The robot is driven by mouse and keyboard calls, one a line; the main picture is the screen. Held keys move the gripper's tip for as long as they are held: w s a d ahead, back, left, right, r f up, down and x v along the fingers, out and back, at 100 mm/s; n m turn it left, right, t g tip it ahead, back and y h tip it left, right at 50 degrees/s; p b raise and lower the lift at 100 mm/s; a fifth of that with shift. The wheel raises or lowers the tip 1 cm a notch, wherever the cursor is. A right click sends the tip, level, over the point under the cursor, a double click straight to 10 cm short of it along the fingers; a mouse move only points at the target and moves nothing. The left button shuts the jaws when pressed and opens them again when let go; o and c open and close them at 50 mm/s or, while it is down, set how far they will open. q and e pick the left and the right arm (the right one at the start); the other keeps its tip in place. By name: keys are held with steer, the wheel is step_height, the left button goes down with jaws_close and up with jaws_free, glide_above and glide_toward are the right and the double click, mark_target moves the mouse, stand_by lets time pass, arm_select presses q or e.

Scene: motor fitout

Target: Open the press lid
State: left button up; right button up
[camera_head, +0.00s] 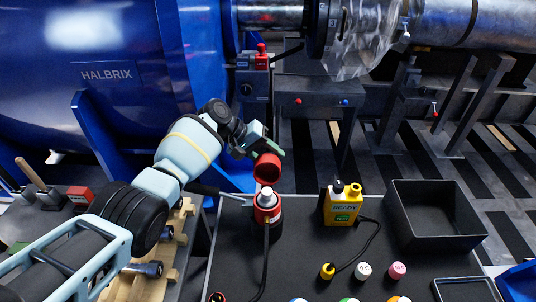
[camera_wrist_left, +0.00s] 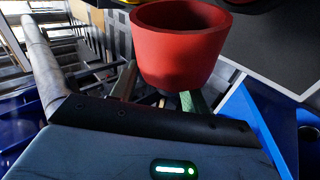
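The press (camera_head: 267,208) is a small red body with a silver top, standing upright near the table's back edge. A hollow red cup-shaped piece, which looks like the press lid (camera_head: 267,168), is just above it, tilted with its open mouth showing. My left gripper (camera_head: 262,150) is at the far side of this red piece and appears shut on it. In the left wrist view the red lid (camera_wrist_left: 182,50) sits in front of the fingers and hides part of them. Whether the lid touches the press is hard to tell. My right gripper is not in view.
On the dark table (camera_head: 300,240) stand a yellow box (camera_head: 341,207) with a cable, an empty black bin (camera_head: 434,215) and several small coloured caps. A large blue machine (camera_head: 100,60) and a red-topped switch post (camera_head: 261,62) stand behind.

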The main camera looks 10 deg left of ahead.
arm_select(q)
steer(key=shift+a+r, duration=0.1)
steer(key=shift+r, duration=0.05)
steer(key=p+v, duration=0.1)
steer(key=v, duration=0.6)
steer(key=shift+a+r+p, duration=0.15)
steer(key=shift+a+p, duration=0.1)
steer(key=shift+p, duration=0.15)
steer(key=shift+s, duration=0.15)
